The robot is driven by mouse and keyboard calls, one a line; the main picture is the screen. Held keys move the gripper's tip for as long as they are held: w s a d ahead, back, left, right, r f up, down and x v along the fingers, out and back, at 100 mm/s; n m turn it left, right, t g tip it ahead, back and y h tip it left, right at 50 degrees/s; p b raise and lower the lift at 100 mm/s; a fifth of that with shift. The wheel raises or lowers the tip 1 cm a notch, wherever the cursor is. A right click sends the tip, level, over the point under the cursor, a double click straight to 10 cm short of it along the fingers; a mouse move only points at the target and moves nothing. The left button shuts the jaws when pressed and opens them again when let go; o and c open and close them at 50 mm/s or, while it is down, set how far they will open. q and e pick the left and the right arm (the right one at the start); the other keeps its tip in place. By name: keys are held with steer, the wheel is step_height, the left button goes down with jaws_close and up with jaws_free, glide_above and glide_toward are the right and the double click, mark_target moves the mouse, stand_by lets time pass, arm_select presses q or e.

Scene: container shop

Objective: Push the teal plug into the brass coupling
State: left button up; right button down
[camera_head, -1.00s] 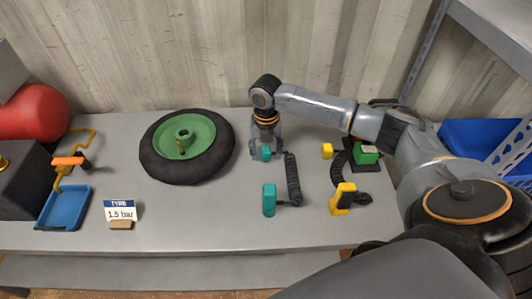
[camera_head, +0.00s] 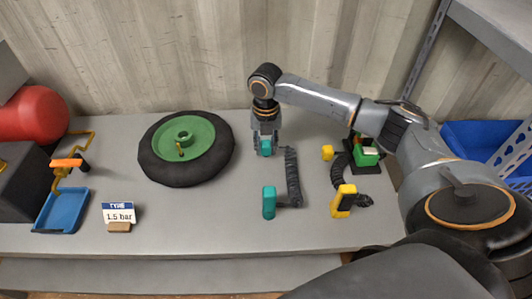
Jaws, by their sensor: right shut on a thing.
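My right gripper (camera_head: 265,153) points down at the back middle of the bench, right of the wheel. It is shut on the teal plug (camera_head: 265,148), whose teal face shows between the fingers. A black coiled hose (camera_head: 292,176) runs from beside the plug down to a teal handle (camera_head: 269,203) on the bench. I cannot tell whether the plug still touches the bench. The brass coupling does not show now; the left picture edge cuts off that side. My left gripper is not in view.
A black tyre with a green hub (camera_head: 187,147) lies left of the gripper. A yellow handle set (camera_head: 343,201) with a coiled hose lies right. A dark box (camera_head: 20,182), red tank (camera_head: 33,115), blue tray (camera_head: 62,211) and "1.5 bar" sign (camera_head: 118,213) stand left. The front middle is bare.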

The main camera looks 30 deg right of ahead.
steer(key=s+a+r, duration=0.9)
steer(key=a+r, duration=0.1)
steer(key=shift+s+b, duration=0.35)
steer(key=shift+s, duration=0.05)
steer(key=shift+f, duration=0.15)
